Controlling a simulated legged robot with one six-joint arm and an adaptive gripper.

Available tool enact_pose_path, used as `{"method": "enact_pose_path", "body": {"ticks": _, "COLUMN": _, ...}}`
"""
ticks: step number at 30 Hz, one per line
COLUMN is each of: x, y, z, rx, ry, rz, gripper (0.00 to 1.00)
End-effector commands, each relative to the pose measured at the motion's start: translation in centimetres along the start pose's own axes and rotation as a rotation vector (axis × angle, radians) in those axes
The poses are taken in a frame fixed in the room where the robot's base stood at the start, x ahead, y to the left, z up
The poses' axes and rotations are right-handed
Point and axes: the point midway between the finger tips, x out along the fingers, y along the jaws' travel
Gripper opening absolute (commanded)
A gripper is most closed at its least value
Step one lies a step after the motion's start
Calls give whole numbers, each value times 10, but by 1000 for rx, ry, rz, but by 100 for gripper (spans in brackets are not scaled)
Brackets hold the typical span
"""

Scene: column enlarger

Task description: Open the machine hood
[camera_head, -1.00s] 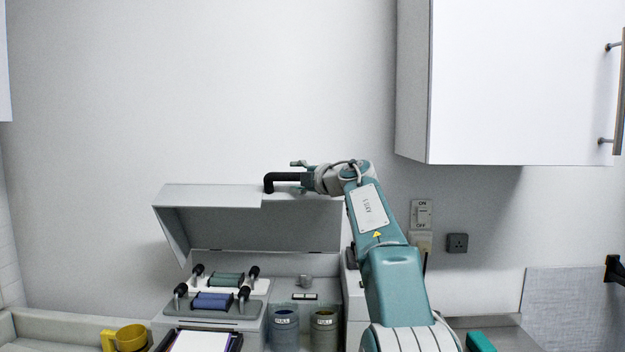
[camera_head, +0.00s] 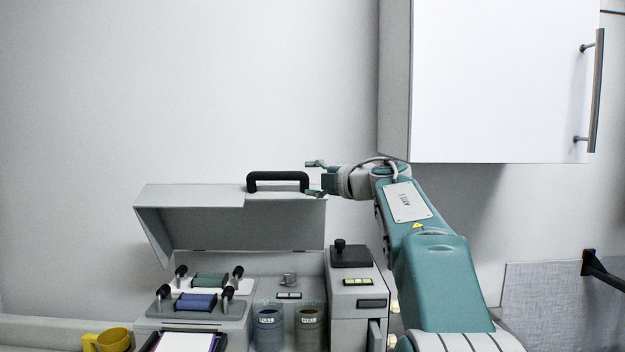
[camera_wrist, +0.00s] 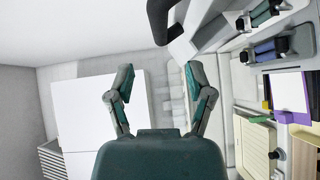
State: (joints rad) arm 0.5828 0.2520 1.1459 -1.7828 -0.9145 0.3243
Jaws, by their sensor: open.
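The grey machine hood (camera_head: 225,220) stands raised over the machine, and its inside with the rollers shows beneath it. A black handle (camera_head: 278,177) sits on top of the hood's front edge. It also shows at the top of the wrist view (camera_wrist: 158,22). My gripper (camera_head: 314,178) is open and empty, just right of the handle and apart from it. In the wrist view the two fingers (camera_wrist: 160,84) are spread with nothing between them.
A white wall cabinet (camera_head: 490,85) hangs above right of my arm. The wall above the hood is clear.

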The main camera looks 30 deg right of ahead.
Motion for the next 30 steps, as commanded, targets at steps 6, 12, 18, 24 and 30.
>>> {"method": "enact_pose_path", "body": {"ticks": 6, "x": 5, "y": 0, "z": -9, "rx": 71, "ry": 31, "rz": 28, "gripper": 0}}
{"method": "enact_pose_path", "body": {"ticks": 12, "x": 20, "y": 2, "z": -47, "rx": 423, "ry": 176, "rz": 154, "gripper": 0}}
{"method": "enact_pose_path", "body": {"ticks": 18, "x": 28, "y": 6, "z": -76, "rx": 822, "ry": 328, "rz": 284, "gripper": 0}}
{"method": "enact_pose_path", "body": {"ticks": 24, "x": 27, "y": 5, "z": -91, "rx": 1217, "ry": 466, "rz": 409, "gripper": 0}}
{"method": "enact_pose_path", "body": {"ticks": 30, "x": 22, "y": -5, "z": -93, "rx": 1603, "ry": 589, "rz": 542, "gripper": 0}}
